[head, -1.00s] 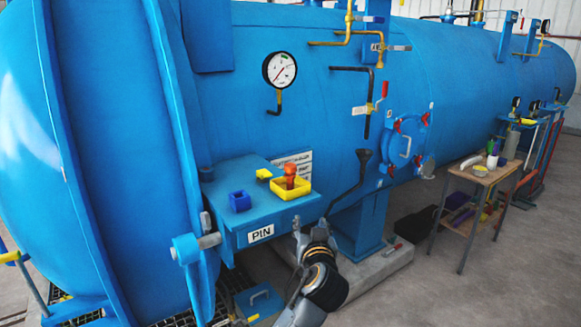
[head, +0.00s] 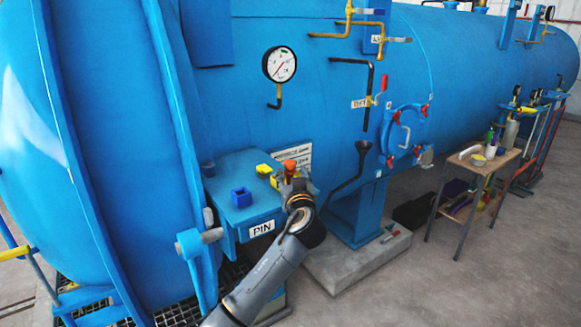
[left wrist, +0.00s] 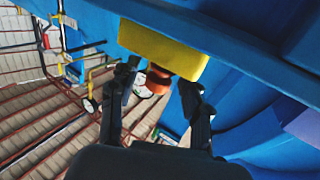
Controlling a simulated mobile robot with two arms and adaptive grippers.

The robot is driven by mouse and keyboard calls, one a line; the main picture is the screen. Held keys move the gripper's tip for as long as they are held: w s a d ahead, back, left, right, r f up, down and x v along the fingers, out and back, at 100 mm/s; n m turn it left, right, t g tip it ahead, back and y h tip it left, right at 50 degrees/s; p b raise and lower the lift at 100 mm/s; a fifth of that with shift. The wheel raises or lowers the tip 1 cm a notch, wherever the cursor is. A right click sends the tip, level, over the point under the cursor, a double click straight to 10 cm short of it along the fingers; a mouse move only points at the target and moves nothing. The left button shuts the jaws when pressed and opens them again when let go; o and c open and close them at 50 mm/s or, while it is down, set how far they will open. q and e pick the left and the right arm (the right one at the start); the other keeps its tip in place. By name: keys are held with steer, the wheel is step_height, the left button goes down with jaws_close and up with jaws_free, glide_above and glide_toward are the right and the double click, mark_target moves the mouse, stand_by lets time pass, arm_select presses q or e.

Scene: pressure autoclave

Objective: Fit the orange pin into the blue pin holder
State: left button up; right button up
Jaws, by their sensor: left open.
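The orange pin (head: 290,166) stands upright at the yellow tray (head: 275,181) on the blue shelf marked PIN. My left gripper (head: 291,183) is at the tray's front right and hides much of the tray and the pin's lower part. In the left wrist view the orange pin (left wrist: 157,79) shows between the two open fingers (left wrist: 158,85), with the yellow tray (left wrist: 165,48) beyond. I cannot tell whether a finger touches the pin. The blue pin holder (head: 241,197) sits on the shelf, left of the tray. My right gripper is out of view.
The blue shelf (head: 228,218) juts from the autoclave (head: 330,110). A black funnel pipe (head: 352,175) rises to the right. A wooden table (head: 487,162) with tools stands farther right.

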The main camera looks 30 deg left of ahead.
mark_target(290, 171)
arm_select(q)
steer(key=x, duration=0.3)
steer(key=shift+a+p, duration=0.25)
steer(key=shift+p, duration=0.15)
steer(key=shift+d, duration=0.1)
jaws_close()
